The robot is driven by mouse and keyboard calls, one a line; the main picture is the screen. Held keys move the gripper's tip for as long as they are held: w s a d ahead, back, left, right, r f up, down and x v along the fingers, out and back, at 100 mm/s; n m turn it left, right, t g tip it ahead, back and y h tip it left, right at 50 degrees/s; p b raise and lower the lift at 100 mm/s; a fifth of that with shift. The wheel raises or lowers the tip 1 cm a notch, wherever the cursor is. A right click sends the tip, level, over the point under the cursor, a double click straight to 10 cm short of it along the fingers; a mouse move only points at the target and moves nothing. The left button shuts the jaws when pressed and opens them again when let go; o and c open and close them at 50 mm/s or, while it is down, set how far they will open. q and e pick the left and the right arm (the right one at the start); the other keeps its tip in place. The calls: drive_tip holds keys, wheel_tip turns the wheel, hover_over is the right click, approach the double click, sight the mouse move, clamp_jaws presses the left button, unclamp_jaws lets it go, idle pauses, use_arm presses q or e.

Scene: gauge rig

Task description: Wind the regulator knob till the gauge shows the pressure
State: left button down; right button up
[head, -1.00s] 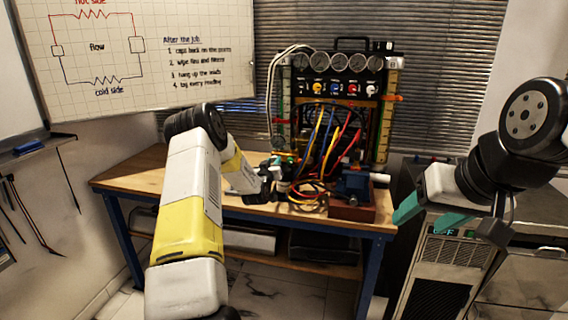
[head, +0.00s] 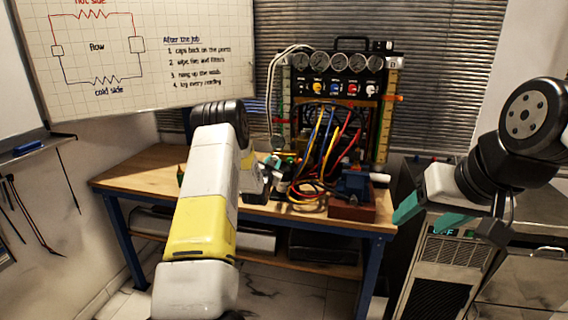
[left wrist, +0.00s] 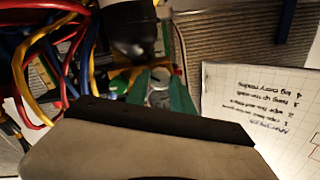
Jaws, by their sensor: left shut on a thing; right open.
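The gauge rig (head: 340,75) stands on the workbench with a row of several round gauges (head: 338,62) at its top. Their readings are too small to tell. My left gripper (head: 273,164) is at the rig's lower left, partly hidden behind my left arm in the head view. In the left wrist view its green fingers (left wrist: 160,92) are shut on a small silvery round thing (left wrist: 159,80), which appears to be the regulator knob. My right gripper (head: 430,217) is open and empty, in front of the bench's right end, away from the rig.
Red, yellow and blue hoses (head: 325,150) hang in front of the rig, close to my left gripper. A blue vise-like block (head: 354,184) sits at the bench's right. A whiteboard (head: 150,50) hangs behind.

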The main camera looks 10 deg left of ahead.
use_arm(q)
drive_tip(key=m, duration=0.4)
drive_tip(key=shift+d+m, duration=0.15)
drive_tip(key=shift+m, duration=0.25)
drive_tip(key=m, duration=0.3)
drive_tip(key=shift+m, duration=0.3)
drive_tip(key=m, duration=0.4)
drive_tip(key=shift+f, duration=0.1)
drive_tip(key=shift+m, duration=2.2)
drive_tip(key=c, duration=1.1)
unclamp_jaws()
